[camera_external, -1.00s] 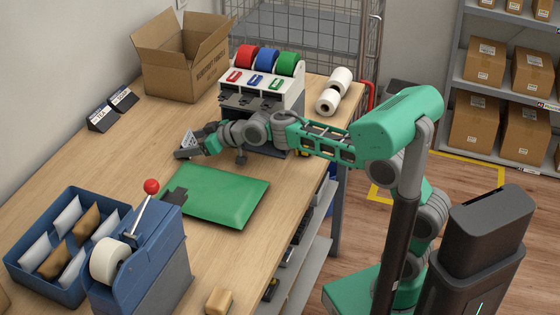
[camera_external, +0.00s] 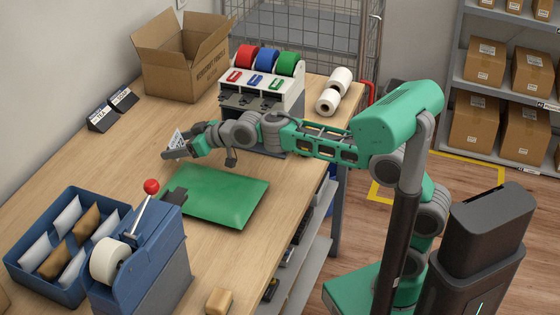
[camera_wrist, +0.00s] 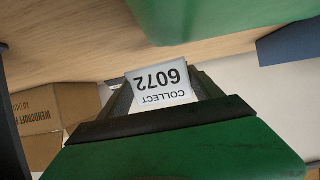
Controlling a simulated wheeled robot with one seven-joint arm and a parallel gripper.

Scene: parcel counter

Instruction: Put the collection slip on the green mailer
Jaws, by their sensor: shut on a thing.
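The collection slip (camera_wrist: 161,83) is a small white card reading "COLLECT 6072", upside down in the wrist view. It also shows as a white card in the external view (camera_external: 176,139). My gripper (camera_external: 172,150) is shut on the slip; in the wrist view the dark fingers (camera_wrist: 163,99) lie on either side of it. The green mailer (camera_external: 224,197) lies flat on the counter. My gripper holds the slip in the air by the mailer's far left end. A green surface, likely the mailer (camera_wrist: 210,16), fills the top of the wrist view.
A blue tape dispenser (camera_external: 150,262) with a red-knobbed lever stands near the mailer's front left, beside a blue bin of small packets (camera_external: 22,275). A three-colour roll rack (camera_external: 293,87) and open carton (camera_external: 172,75) stand behind.

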